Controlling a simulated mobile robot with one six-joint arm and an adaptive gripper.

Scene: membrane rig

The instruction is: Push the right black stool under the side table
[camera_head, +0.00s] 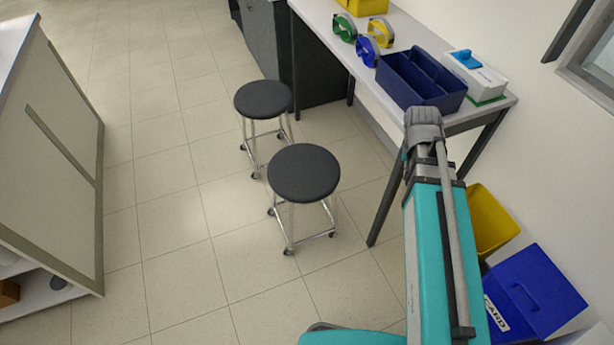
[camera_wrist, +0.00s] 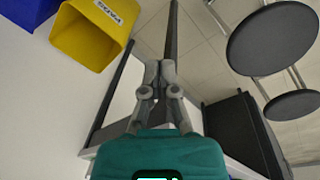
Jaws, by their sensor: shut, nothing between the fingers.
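Two round black stools with chrome legs on casters stand on the tiled floor left of the side table (camera_head: 352,70). The right black stool (camera_head: 303,172) is nearer and clear of the table, a short way left of its front leg. The left black stool (camera_head: 262,99) is farther back, near the dark cabinet. The wrist view shows the right stool (camera_wrist: 272,38) larger, at upper right, and the left stool (camera_wrist: 292,104) below it. My gripper (camera_wrist: 158,68) is shut and empty, apart from both stools. In the head view I cannot make out its fingers.
The table holds goggles (camera_head: 368,50), a blue tray (camera_head: 420,79) and a white box (camera_head: 474,76). Yellow (camera_head: 490,218) and blue (camera_head: 535,290) bins stand at right. A dark cabinet (camera_head: 318,60) is behind the stools. Floor left of them is clear up to a counter (camera_head: 60,150).

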